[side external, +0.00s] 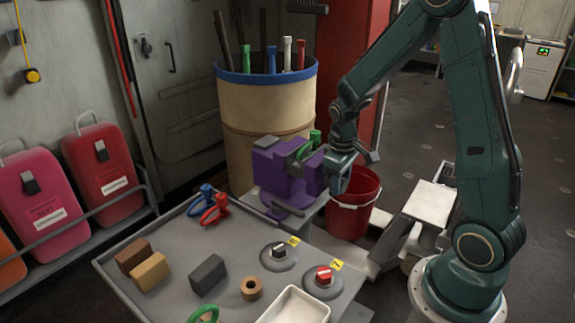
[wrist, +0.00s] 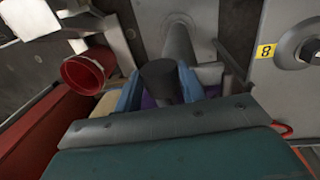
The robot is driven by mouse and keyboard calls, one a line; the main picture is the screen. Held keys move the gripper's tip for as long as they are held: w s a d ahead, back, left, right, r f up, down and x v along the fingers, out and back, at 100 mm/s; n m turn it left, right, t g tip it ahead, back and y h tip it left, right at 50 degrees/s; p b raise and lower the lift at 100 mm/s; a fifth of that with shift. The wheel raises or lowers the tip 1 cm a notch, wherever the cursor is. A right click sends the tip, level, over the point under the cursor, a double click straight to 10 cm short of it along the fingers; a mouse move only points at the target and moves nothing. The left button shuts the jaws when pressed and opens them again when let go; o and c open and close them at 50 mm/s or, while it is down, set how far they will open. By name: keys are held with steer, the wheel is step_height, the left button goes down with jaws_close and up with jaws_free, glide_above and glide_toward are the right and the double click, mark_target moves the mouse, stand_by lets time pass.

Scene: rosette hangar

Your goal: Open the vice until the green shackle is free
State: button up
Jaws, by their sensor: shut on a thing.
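The purple vice (side external: 275,172) stands at the far right corner of the grey tray table. A small green part, seemingly the green shackle (side external: 315,136), shows at the top of its jaws. Most of it is hidden, so I cannot tell how tightly it is held. My gripper (side external: 338,170) is at the right side of the vice. In the wrist view its blue fingers (wrist: 160,88) are shut on a dark round bar end, seemingly the vice handle (wrist: 158,72). A sliver of purple shows between the fingers.
A red bucket (side external: 352,205) stands just right of the vice, close under my gripper. A tan drum (side external: 262,115) holding tools stands behind. The tray table (side external: 180,245) carries blue and red shackles (side external: 214,208), blocks (side external: 150,272) and two knobs (side external: 279,257).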

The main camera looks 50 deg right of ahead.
stand_by(0.4)
steer(key=o, duration=1)
steer(key=shift+c, duration=0.2)
steer(key=shift+a+r, duration=0.1)
steer(key=shift+r, duration=0.05)
step_height(320, 180, up, 13)
steer(key=a, duration=0.2)
steer(key=shift+r, duration=0.2)
steer(key=shift+a, duration=0.1)
